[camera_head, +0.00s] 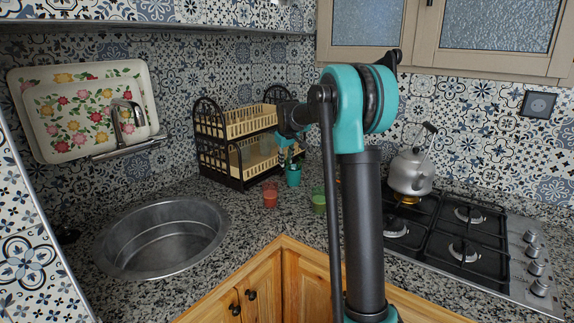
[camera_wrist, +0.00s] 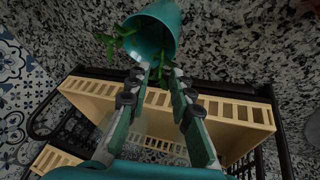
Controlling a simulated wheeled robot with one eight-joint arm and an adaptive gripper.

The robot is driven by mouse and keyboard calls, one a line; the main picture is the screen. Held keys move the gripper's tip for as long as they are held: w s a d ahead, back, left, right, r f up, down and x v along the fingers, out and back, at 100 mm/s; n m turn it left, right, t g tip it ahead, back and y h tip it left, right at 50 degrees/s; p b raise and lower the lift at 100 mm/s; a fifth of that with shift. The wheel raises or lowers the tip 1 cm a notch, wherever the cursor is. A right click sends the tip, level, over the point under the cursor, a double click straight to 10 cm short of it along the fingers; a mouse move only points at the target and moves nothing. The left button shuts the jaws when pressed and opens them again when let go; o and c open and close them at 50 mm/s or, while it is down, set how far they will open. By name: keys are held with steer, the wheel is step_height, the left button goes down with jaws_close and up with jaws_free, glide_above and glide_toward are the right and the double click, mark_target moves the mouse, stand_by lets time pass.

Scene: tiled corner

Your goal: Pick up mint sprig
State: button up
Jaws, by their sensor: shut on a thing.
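The mint sprig (camera_wrist: 127,33) shows green leaves at the mouth of a teal cup (camera_wrist: 158,22) in the wrist view. More leaves show by my fingertips. My gripper (camera_wrist: 156,72) is shut on the sprig, with its fingers converging at the cup's opening. Part of the sprig is hidden by the fingers and the cup. In the head view the teal cup (camera_head: 293,178) stands on the counter, and my gripper (camera_head: 289,158) points down just above it. The sprig is too small to make out clearly there.
A two-tier dish rack (camera_head: 222,158) stands close behind and left of my gripper. A red glass (camera_head: 270,197) and a green glass (camera_head: 319,204) stand in front. A sink (camera_head: 163,243) is at left; a gas hob (camera_head: 450,232) with a kettle (camera_head: 411,174) is at right.

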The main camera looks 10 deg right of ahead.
step_height(320, 180, up, 20)
stand_by(0.6)
stand_by(1.0)
steer(key=s+a+f+n+g+y, duration=0.3)
steer(key=s+n, duration=0.5)
steer(key=n, duration=0.6)
steer(key=s+a+f+n+g+y, duration=0.1)
steer(key=s+a+f+n+g, duration=0.1)
steer(key=s+f+n+g, duration=0.8)
steer(key=shift+w+a+f+n+t, duration=0.1)
steer(key=shift+w+f+n+t, duration=0.15)
steer(key=shift+n+t, duration=0.4)
steer(key=shift+w+a+f+n+t, duration=0.1)
steer(key=shift+w+f+n+t, duration=0.2)
steer(key=shift+t, duration=0.5)
steer(key=shift+w+f+n+t, duration=0.1)
steer(key=shift+w+n+t, duration=0.25)
steer(key=shift+n+t, duration=0.3)
